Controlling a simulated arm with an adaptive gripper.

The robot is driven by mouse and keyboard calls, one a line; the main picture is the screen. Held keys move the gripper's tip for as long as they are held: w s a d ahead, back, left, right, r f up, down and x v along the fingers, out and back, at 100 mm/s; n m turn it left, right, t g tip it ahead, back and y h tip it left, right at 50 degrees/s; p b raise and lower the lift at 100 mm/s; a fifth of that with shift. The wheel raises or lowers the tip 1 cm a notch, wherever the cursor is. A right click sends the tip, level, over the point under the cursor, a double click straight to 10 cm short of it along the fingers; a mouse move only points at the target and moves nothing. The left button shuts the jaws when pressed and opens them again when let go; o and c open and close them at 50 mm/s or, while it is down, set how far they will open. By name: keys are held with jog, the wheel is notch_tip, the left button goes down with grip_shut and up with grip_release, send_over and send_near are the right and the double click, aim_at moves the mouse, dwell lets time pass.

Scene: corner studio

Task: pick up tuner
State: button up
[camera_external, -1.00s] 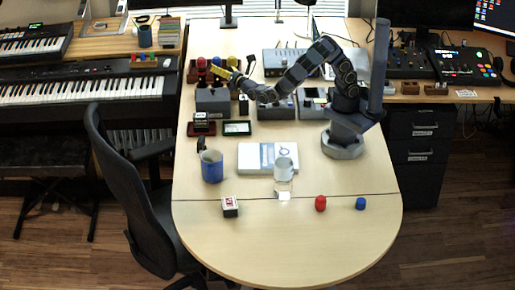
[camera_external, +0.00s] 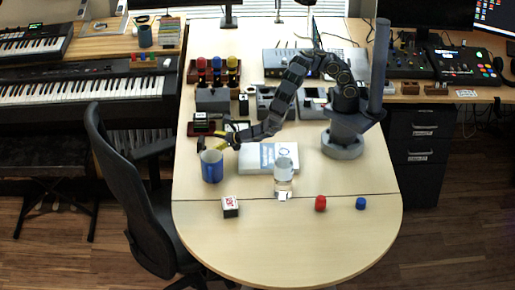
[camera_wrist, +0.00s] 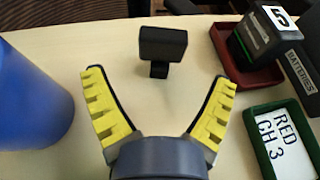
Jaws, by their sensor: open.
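The tuner is a small black clip-like block (camera_wrist: 162,45) standing on the light wooden table. In the wrist view it sits just ahead of the fingertips, centred between them. My gripper (camera_wrist: 158,85), with yellow ridged fingers, is open and empty, pointing at the tuner without holding it. In the external view my gripper (camera_external: 212,142) is low over the left side of the table, just behind the blue mug (camera_external: 212,168). The tuner is hard to make out there beside the fingers.
The blue mug (camera_wrist: 30,95) stands close to my left finger. A red tray (camera_wrist: 240,75) with a black battery box (camera_wrist: 265,40) and a green-framed sign (camera_wrist: 280,140) lie to the right. A white box (camera_external: 262,157) and a glass (camera_external: 284,168) stand further right in the external view.

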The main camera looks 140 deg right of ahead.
aim_at(205, 145)
jog(key=shift+x, duration=2.5)
jog(key=shift+c, duration=0.2)
jog(key=c, duration=1.1)
